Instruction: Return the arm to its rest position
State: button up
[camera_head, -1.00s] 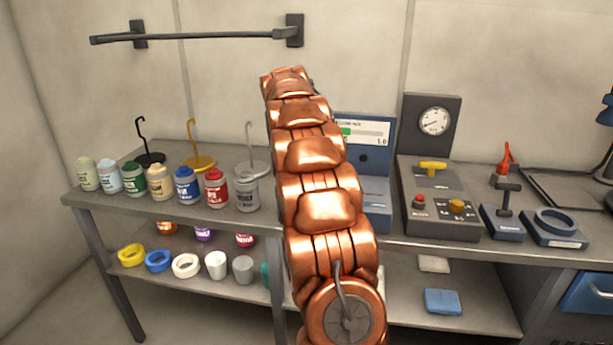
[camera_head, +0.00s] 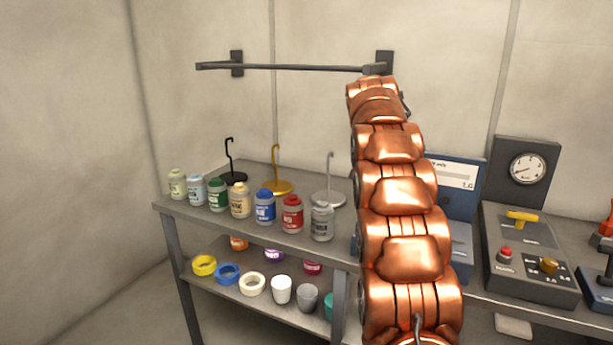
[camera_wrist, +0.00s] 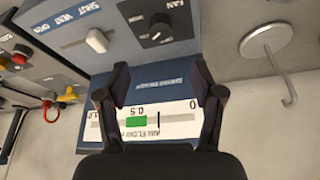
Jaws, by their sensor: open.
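My copper-coloured arm rises through the right middle of the head view, and its far end hides my gripper there. In the wrist view my gripper (camera_wrist: 161,90) is open, with its two dark fingers apart and nothing between them. Beyond the fingers is a blue instrument panel (camera_wrist: 180,72) with a gauge strip, a black knob and a pale slider. In the head view this panel (camera_head: 462,202) stands on the bench, partly hidden behind my arm.
The grey bench (camera_head: 255,232) holds a row of several bottles (camera_head: 264,207), hook stands (camera_head: 276,187) and a control box (camera_head: 527,257) with a dial gauge (camera_head: 528,168). Rings and cups lie on the lower shelf (camera_head: 237,296). A dark rail (camera_head: 300,68) is on the wall.

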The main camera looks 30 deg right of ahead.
jog(key=s+a+f+n+g+y+p, duration=0.15)
jog(key=s+a+n, duration=0.4)
jog(key=a, duration=0.75)
jog(key=s+a+n+y+p, duration=0.1)
jog(key=s+a+n+p, duration=0.1)
jog(key=s+a, duration=0.8)
jog(key=s+a+f+n+g+y+p, duration=0.1)
jog(key=s+a+f+n, duration=0.2)
jog(key=s+a, duration=0.5)
jog(key=s+a+f+n+g+y+p, duration=0.1)
jog(key=s+a+f+n, duration=0.2)
jog(key=s, duration=1)
jog(key=a+f, duration=0.2)
jog(key=a, duration=0.3)
jog(key=shift+s+a+f, duration=0.15)
jog(key=shift+s+f, duration=0.1)
jog(key=shift+f, duration=0.05)
jog(key=shift+n, duration=0.25)
jog(key=shift+c, duration=0.4)
